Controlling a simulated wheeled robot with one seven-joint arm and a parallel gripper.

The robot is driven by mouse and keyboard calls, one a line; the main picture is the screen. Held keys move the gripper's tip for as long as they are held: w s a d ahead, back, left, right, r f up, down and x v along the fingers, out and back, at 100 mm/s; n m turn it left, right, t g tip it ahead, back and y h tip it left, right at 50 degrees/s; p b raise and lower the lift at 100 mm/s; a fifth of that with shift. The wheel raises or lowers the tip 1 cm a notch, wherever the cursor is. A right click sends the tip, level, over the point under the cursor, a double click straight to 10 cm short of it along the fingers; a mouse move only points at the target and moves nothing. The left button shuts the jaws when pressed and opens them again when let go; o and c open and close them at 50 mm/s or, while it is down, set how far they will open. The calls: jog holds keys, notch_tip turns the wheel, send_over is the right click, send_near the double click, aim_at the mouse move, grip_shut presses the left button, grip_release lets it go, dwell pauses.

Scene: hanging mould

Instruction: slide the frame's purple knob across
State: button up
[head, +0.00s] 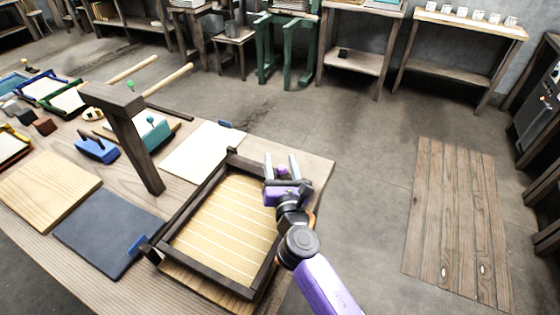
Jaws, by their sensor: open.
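The dark wooden frame (193,204) lies on the workbench around a tan panel (225,225) with pale stripes. My gripper (281,164) is at the frame's upper right corner, with its two pale grey fingers apart and pointing away from me. A small purple piece (283,171) shows between the fingers. It looks like the knob, but my purple gripper body is close behind it, so I cannot tell for certain. I cannot tell whether the fingers touch it. My wrist and arm cover part of the frame's right side.
A dark slate-like board (105,232) and a light wooden board (45,182) lie left of the frame. A dark wooden post (135,145) rises behind them. A white sheet (203,150) lies behind the frame. Open floor (370,190) is right of the workbench.

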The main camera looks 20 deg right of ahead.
jog(key=shift+w+d, duration=0.1)
jog(key=shift+w, duration=0.25)
jog(key=shift+c, duration=0.4)
grip_shut()
dwell(0.9)
